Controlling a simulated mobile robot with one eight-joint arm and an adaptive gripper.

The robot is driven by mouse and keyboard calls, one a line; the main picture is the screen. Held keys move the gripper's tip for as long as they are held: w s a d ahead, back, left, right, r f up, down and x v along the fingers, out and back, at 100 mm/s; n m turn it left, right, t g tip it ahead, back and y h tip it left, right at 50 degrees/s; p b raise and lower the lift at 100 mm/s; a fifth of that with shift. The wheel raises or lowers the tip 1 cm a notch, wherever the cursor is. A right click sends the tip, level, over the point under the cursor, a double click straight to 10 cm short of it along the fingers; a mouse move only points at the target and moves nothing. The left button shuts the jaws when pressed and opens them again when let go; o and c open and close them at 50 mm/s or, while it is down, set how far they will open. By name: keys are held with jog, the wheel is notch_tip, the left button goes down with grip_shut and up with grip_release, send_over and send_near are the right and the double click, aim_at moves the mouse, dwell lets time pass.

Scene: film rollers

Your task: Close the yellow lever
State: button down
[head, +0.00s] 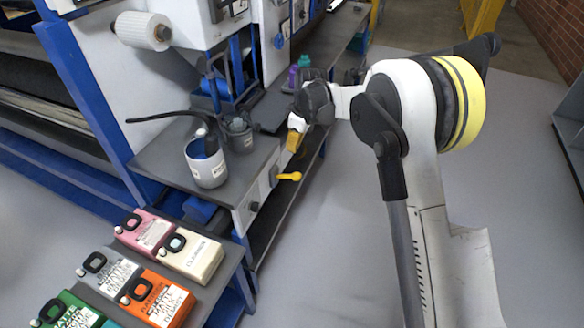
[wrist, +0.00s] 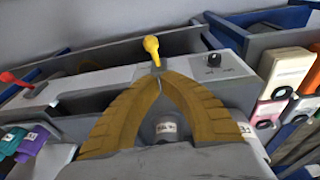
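The yellow lever (head: 289,176) sticks out from the front side of the grey machine bench in the head view. In the wrist view the yellow lever (wrist: 151,48) stands just beyond my fingertips, its rounded end pointing up in the picture. My gripper (head: 293,140) is just above the lever in the head view, with a visible gap between them. In the wrist view the yellow-brown fingers of my gripper (wrist: 160,78) arch together and their tips meet. Nothing shows held between them. The lever's lower end is close to the tips; contact is not clear.
A red lever (wrist: 14,79) and a black knob (wrist: 213,59) flank the yellow lever. A white bucket (head: 208,170) stands on the bench. Several labelled jugs, including an orange one (head: 158,298), stand at lower left. The floor (head: 330,240) right of the bench is clear.

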aim_at(297, 177)
jog(key=f+b, duration=0.1)
jog(key=f, duration=0.3)
jog(key=w+f+b, duration=0.1)
jog(key=f+b, duration=0.1)
jog(key=f, duration=0.3)
jog(key=f+b, duration=0.2)
jog(key=f, duration=0.2)
jog(key=shift+w+a+f, duration=0.3)
jog(key=shift+w+a, duration=0.05)
jog(key=shift+w, duration=0.05)
jog(key=shift+s+d+f+b, duration=0.2)
jog(key=shift+d+f+b, duration=0.25)
jog(key=shift+f, duration=0.05)
jog(key=shift+s+d+f+b, duration=0.15)
jog(key=shift+d+f, duration=0.1)
jog(key=shift+f, duration=0.15)
jog(key=shift+d+f+b, duration=0.15)
jog(key=shift+d+f, duration=0.1)
jog(key=shift+f, duration=0.15)
notch_tip(297, 177, down, 7)
jog(key=d+b, duration=0.1)
jog(key=b, duration=0.1)
jog(key=shift+s+b, duration=0.2)
jog(key=shift+b, duration=0.2)
jog(key=shift+d, duration=0.1)
jog(key=shift+r, duration=0.15)
